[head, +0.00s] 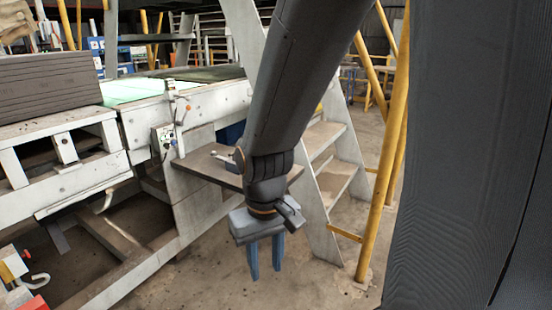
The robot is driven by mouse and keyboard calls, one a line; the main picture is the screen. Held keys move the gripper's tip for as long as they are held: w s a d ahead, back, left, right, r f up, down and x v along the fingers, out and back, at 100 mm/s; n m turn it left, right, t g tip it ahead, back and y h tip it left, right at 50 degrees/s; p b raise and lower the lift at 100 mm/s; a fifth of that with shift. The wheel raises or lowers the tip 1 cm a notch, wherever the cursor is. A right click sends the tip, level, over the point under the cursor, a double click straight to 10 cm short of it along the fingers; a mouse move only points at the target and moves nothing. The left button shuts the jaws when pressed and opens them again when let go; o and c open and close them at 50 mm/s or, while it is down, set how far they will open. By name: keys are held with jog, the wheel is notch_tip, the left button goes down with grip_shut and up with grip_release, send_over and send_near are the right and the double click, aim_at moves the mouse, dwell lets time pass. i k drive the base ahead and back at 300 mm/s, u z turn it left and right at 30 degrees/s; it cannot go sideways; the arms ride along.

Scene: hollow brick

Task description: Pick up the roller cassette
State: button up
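My gripper (266,272) hangs below my arm near the middle of the head view, pointing down. Its two blue fingers stand apart with a gap between them and nothing in the gap. Concrete floor shows behind the fingers. I cannot make out a roller cassette for certain. A small metal piece (222,157) lies on a brown board (204,167) behind and left of my gripper, but it is too small to identify. My arm hides part of the board.
A white machine frame (150,112) fills the left, with grey stacked slabs (45,84) on it. White steps (325,140) and yellow rails (384,185) stand right of my arm. A control box (164,140) is on the frame. Floor below my gripper looks clear.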

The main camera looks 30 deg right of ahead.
aim_at(230, 164)
jog(key=z, duration=0.15)
jog(key=i, duration=0.5)
jog(key=u, duration=0.1)
